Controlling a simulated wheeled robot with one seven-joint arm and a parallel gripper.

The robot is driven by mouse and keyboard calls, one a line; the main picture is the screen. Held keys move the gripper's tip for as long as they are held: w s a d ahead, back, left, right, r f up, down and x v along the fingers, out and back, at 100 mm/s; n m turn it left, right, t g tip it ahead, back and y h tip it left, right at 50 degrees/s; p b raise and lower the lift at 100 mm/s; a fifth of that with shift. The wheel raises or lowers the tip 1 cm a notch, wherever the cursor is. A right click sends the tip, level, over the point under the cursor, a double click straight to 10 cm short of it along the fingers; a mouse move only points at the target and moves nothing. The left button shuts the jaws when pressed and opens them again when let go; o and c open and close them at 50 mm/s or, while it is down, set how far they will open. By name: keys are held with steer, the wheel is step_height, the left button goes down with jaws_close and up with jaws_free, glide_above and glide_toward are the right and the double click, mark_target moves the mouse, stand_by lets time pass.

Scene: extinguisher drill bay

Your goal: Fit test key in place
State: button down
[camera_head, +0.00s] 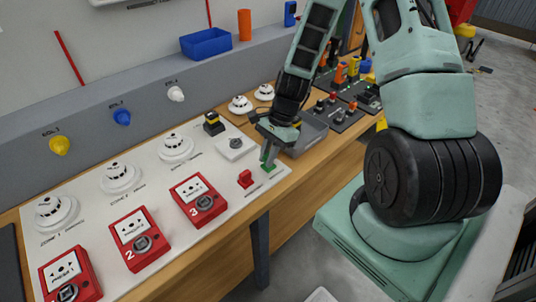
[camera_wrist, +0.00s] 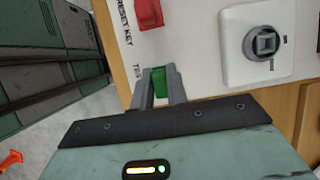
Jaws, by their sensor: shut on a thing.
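The green test key (camera_wrist: 159,80) is between the fingertips of my gripper (camera_wrist: 160,88), which is shut on it. In the head view my gripper (camera_head: 268,157) points down at the near right edge of the white panel, with a bit of the green key (camera_head: 269,167) showing. The key is over or beside its printed label; I cannot tell whether it touches the panel. A white block with a grey square socket (camera_wrist: 264,41) is to the right in the wrist view; it also shows in the head view (camera_head: 236,145), left of my gripper.
A red key (camera_head: 245,178) stands just left of my gripper, by the "RESET KEY" label. Red call points (camera_head: 200,199) with grey sockets and white detectors (camera_head: 176,147) line the white panel (camera_head: 222,178). A grey tray (camera_head: 307,133) is close behind my gripper.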

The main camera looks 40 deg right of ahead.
steer(key=shift+f, duration=0.4)
steer(key=c, duration=1)
jaws_free()
steer(key=shift+r, duration=0.2)
steer(key=shift+r+p, duration=3)
steer(key=shift+r, duration=0.4)
